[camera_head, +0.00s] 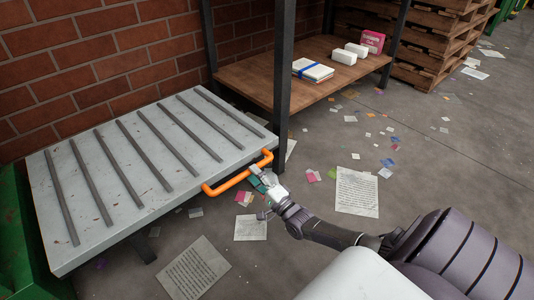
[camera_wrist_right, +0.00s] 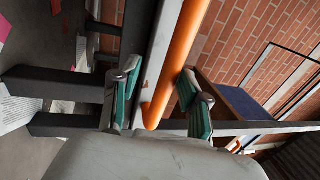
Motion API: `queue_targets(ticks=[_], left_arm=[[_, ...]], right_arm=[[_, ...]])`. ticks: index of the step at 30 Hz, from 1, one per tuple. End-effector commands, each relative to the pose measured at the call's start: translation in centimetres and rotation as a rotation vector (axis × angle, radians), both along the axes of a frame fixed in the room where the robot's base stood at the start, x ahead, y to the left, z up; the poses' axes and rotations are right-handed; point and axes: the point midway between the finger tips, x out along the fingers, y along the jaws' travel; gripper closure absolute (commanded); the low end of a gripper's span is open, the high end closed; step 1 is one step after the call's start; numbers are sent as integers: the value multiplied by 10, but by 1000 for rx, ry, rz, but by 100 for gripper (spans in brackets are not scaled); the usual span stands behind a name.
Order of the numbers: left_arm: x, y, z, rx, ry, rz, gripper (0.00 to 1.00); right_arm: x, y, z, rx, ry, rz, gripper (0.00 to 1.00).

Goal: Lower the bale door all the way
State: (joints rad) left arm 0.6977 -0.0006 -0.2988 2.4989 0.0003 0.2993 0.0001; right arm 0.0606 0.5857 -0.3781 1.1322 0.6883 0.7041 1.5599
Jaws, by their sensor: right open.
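The bale door (camera_head: 152,152) is a worn grey-white panel with dark slats across it. It lies roughly flat, above the floor, in front of the green machine body (camera_head: 18,240). An orange bar handle (camera_head: 228,183) runs along its near right edge. My right gripper (camera_head: 262,181) is at the right part of the handle. In the right wrist view, the open green-padded fingers (camera_wrist_right: 158,98) stand on either side of the orange handle (camera_wrist_right: 181,55), with the door's edge also between them. I cannot tell whether a pad touches the bar. My left gripper is not in view.
A dark post (camera_head: 284,75) stands just beyond the handle and carries a wooden shelf (camera_head: 250,80) with a book stack, white blocks and a pink box. Wooden pallets (camera_head: 432,40) stand behind. Paper sheets (camera_head: 357,192) and scraps litter the floor. A brick wall is behind the door.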

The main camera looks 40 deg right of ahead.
Motion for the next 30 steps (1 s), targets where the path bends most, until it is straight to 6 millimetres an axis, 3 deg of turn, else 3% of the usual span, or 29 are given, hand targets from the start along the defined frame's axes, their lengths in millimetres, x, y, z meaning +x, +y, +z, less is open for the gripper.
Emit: queue_targets(ticks=[9, 15, 30], left_arm=[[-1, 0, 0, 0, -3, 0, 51], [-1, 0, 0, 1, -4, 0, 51], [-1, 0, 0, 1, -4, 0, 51]], right_arm=[[-68, -2, -15, 1, 6, 0, 54], [-94, -3, -20, 1, 5, 0, 54], [-100, -3, -21, 1, 4, 0, 54]])
